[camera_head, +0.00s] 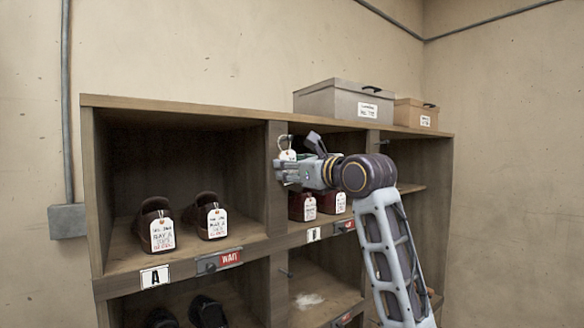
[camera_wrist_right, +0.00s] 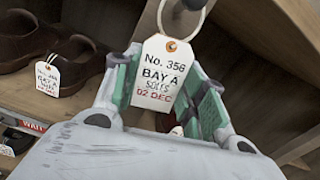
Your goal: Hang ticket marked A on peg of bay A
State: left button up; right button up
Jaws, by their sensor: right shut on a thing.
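In the head view the ticket (camera_head: 288,155) is at the front of the divider (camera_head: 276,195) right of bay A. Bay A (camera_head: 180,150) is the upper left bay, with plate "A" (camera_head: 155,277) below it. I cannot make out its peg or whether the ring touches it. My left gripper is not in view.
Brown shoes (camera_head: 154,212) with tags stand in bay A, and red shoes (camera_head: 302,207) stand in the bay behind my gripper. A "WAIT" sign (camera_head: 219,261) is on the shelf edge. A grey box (camera_head: 343,101) and a smaller brown box (camera_head: 414,114) sit on top.

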dwell(0.3)
jog(key=o, duration=0.9)
jog(key=shift+c, duration=0.2)
jog(key=v, duration=1.2)
jog(key=shift+f, duration=0.1)
